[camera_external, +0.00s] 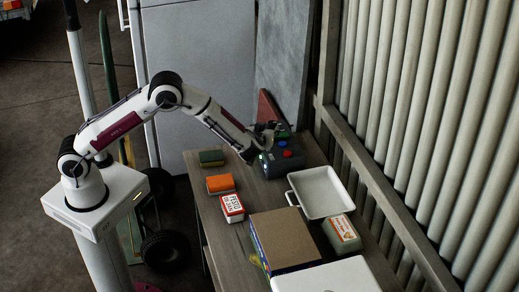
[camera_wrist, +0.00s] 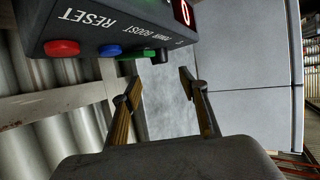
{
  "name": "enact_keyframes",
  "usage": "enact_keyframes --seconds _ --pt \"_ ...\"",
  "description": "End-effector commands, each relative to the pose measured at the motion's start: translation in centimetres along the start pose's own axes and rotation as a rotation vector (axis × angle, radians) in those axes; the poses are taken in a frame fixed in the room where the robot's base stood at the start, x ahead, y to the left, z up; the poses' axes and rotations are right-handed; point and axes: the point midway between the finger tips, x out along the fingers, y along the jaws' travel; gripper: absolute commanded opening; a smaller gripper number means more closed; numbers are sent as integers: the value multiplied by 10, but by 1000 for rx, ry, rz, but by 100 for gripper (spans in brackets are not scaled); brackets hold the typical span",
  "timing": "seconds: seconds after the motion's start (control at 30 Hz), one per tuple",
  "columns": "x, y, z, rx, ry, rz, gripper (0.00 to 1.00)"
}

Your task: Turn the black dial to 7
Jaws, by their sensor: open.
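The dark grey control box (camera_external: 272,165) stands at the far end of the table, with my gripper (camera_external: 268,131) at its back edge. In the wrist view the box (camera_wrist: 100,20) fills the upper left and appears upside down. A small black knob (camera_wrist: 159,56), likely the black dial, sits at its right end beside a green control. A red display (camera_wrist: 184,12) seems to read 0. My gripper (camera_wrist: 160,80) is open and empty, its fingers spread on either side of the knob's line and apart from it in the picture. No dial scale is readable.
The box also carries a red button (camera_wrist: 62,48) and a blue button (camera_wrist: 110,50). A corrugated wall (camera_external: 430,120) closes the right side.

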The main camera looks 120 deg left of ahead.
Motion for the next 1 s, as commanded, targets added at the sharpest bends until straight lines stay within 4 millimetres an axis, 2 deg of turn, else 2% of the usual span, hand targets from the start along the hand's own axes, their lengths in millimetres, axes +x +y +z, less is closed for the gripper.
enact_keyframes --seconds 0.2,0.6,0.77,1.0 --pt "-12 0 0 -1 -1 0 43" --pt "-11 -1 0 -1 -1 -2 43" --pt "-1 -11 -8 -14 1 -21 43" --pt "28 -44 -31 28 34 -26 43"
